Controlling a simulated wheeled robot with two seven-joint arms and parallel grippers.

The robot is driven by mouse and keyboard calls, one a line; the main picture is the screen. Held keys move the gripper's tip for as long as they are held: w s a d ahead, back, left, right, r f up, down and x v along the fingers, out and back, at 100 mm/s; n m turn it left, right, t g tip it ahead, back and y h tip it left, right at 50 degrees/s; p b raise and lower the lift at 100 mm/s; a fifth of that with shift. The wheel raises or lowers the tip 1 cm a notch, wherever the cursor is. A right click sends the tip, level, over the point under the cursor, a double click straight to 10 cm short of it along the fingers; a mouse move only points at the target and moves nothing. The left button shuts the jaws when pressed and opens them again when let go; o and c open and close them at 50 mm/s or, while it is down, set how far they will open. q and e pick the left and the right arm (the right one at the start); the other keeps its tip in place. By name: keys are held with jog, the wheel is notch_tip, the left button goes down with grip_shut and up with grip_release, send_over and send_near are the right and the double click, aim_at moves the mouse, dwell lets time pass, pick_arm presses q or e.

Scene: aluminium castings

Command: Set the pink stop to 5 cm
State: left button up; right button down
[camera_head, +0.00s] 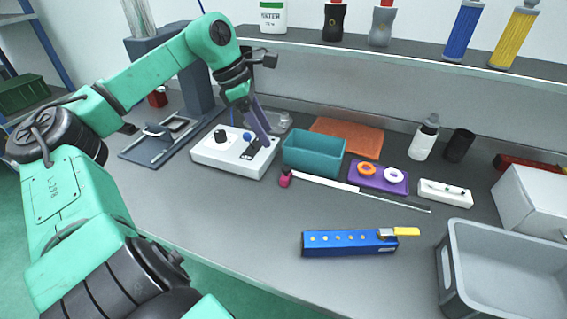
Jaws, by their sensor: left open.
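The pink stop (285,178) is a small block at the left end of a thin rule (330,184). The rule lies slantwise on the bench, white on its left part and grey metal towards the right. Its marks are too small to read. My left gripper (265,141) points down over the right part of a white control box (222,158), behind and left of the pink stop and apart from it. It is open, with no object seen in it; its fingers overlap in this view. My right gripper is out of view.
A teal bin (313,160) stands just behind the rule. A purple tray (378,181) with orange and white rings lies beyond it. A blue block (345,243) lies in front, and a grey crate (450,268) at right. The bench front left of the blue block is clear.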

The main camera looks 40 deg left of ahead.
aim_at(285, 168)
pick_arm(q)
jog(key=x, duration=1.1)
jog(key=shift+w+d+f+p, duration=0.1)
jog(key=shift+d+f+p, duration=0.05)
jog(key=shift+p, duration=0.2)
jog(key=shift+c, duration=0.4)
grip_shut()
